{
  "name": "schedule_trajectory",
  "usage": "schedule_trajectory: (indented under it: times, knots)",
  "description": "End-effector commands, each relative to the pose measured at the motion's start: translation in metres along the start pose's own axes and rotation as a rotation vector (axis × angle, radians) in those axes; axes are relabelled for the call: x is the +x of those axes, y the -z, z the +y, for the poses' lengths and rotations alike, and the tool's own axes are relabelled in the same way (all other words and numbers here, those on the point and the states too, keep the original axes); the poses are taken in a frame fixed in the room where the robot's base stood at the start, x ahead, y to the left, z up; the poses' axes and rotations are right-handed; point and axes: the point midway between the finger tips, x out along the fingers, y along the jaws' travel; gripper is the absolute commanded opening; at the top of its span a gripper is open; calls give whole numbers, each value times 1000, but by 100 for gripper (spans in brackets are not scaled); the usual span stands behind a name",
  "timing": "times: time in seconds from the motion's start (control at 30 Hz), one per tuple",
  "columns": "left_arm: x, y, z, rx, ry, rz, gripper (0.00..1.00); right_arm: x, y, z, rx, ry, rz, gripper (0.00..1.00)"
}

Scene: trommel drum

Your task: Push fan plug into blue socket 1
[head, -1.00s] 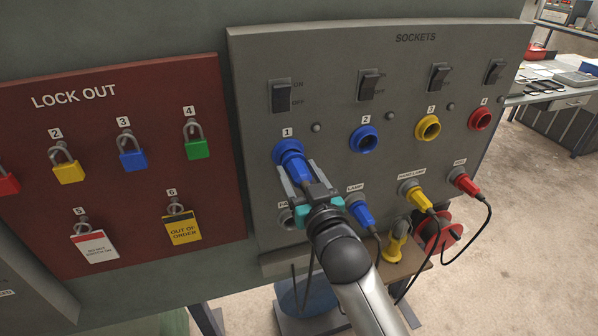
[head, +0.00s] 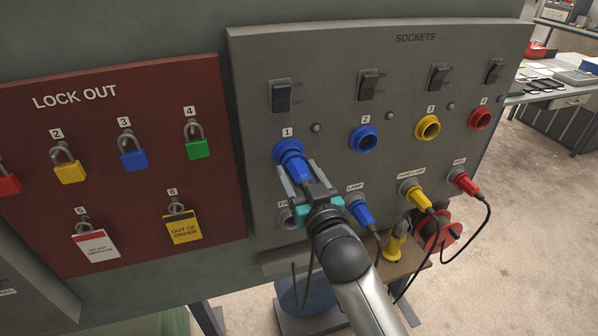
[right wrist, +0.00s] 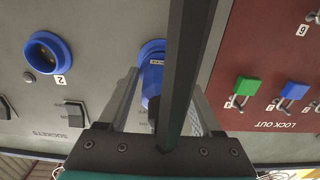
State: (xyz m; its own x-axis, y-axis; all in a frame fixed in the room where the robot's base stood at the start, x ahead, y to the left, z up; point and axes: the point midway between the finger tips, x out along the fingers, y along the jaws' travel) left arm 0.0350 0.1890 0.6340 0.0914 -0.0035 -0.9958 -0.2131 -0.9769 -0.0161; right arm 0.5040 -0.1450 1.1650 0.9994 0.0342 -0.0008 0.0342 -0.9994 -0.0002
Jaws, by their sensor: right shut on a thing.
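The blue fan plug (head: 296,170) is held in my right gripper (head: 297,184), whose fingers are shut on its sides. The plug's front end is at blue socket 1 (head: 287,147), lined up with it and apparently inside its ring; how deep it sits is hidden. In the right wrist view the plug (right wrist: 152,82) lies between the fingers and meets the blue ring of socket 1 (right wrist: 150,48), partly covered by a dark bar. My left gripper is not in view.
Blue socket 2 (head: 363,139), yellow socket 3 (head: 428,127) and red socket 4 (head: 480,118) are empty. Below them, the lamp plug (head: 360,210), a yellow plug (head: 418,199) and a red plug (head: 464,182) sit in holders. The lock-out board (head: 110,180) is to the left.

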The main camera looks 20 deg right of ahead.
Motion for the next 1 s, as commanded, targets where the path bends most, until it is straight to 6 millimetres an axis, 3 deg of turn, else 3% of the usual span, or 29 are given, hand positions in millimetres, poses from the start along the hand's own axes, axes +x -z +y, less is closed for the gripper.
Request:
schedule_trajectory:
  times: [0.5, 0.53, 0.8, 1.0]
  knots:
    - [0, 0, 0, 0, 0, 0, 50, 9, 1, 0, 0, 0, 3, 0]
    - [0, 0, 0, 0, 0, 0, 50, 9, 1, 0, 0, 0, 2, 69]
    - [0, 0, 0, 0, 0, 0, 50, 9, 0, 0, 0, 0, 1, 100]
    - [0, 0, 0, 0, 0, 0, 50, 8, -1, 0, 0, 0, -2, 100]
